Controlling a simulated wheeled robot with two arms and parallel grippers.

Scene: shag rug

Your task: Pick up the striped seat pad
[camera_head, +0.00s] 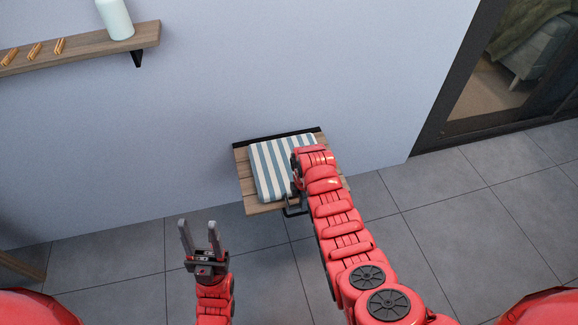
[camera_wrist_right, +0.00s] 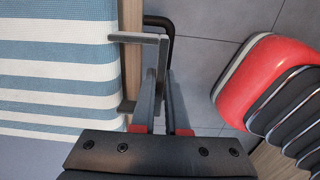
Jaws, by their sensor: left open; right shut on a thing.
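The striped seat pad (camera_head: 268,172), blue-grey and white, lies flat on a small wooden wall seat (camera_head: 243,178). In the right wrist view the pad (camera_wrist_right: 55,70) fills the left side. My right gripper (camera_head: 293,187) is at the pad's right front edge. The wrist view shows its fingers (camera_wrist_right: 163,85) closed around a grey U-shaped handle (camera_wrist_right: 140,38) that meets the pad's edge. The arm hides part of the pad in the head view. My left gripper (camera_head: 200,228) is open and empty, in front of the seat to the left.
A dark loop (camera_wrist_right: 160,20) sticks out from the seat's edge in the wrist view. A wall shelf (camera_head: 85,45) with a white bottle (camera_head: 115,18) is at upper left. A dark-framed glass door (camera_head: 500,75) is at right. Grey tiled floor (camera_head: 450,225) is clear.

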